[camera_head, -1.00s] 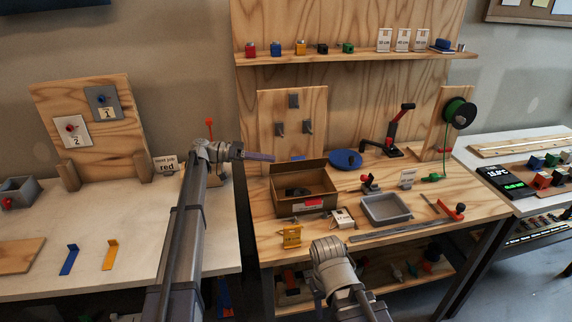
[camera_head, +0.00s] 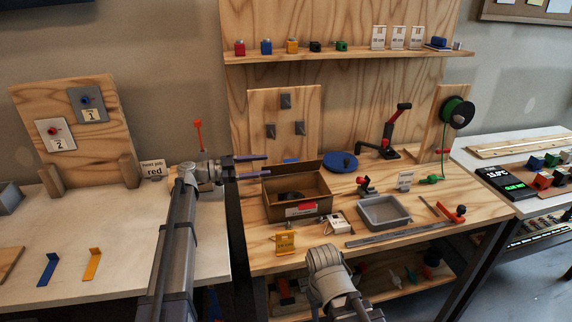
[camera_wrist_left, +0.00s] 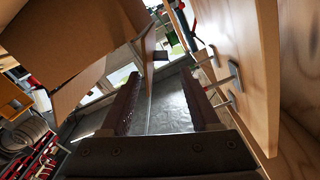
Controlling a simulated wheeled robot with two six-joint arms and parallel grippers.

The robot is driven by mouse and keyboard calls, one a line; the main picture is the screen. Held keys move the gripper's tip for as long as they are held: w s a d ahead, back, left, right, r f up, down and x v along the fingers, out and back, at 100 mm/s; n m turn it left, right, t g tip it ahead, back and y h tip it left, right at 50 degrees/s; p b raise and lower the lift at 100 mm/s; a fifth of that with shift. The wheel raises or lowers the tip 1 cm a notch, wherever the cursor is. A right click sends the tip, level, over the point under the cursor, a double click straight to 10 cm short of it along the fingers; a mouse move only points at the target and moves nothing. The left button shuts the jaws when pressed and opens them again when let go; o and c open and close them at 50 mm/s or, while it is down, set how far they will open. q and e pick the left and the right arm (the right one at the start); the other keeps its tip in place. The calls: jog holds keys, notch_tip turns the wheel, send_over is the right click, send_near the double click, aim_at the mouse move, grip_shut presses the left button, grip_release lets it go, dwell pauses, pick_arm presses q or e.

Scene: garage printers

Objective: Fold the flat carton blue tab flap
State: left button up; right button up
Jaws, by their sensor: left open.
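The brown carton (camera_head: 291,209) stands open on the wooden bench, with a flap (camera_head: 292,172) raised along its back. A small blue patch (camera_head: 291,160) shows just above that flap; I cannot tell whether it is the tab. My left gripper (camera_head: 268,165) is open at the carton's back left, its two fingers pointing right. In the left wrist view, brown carton panels (camera_wrist_left: 75,45) fill the upper left. A thin panel edge shows between the left gripper's fingertips (camera_wrist_left: 160,78); contact is unclear. My right arm shows at bottom centre, but its gripper is not visible.
The wooden backboard with grey hooks (camera_head: 285,101) rises close behind the carton. A red upright marker (camera_head: 199,134) stands behind my left arm.

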aim_at(291, 165)
pick_arm(q)
jog(key=shift+m, duration=0.3)
jog(key=shift+x, duration=3.95)
grip_shut()
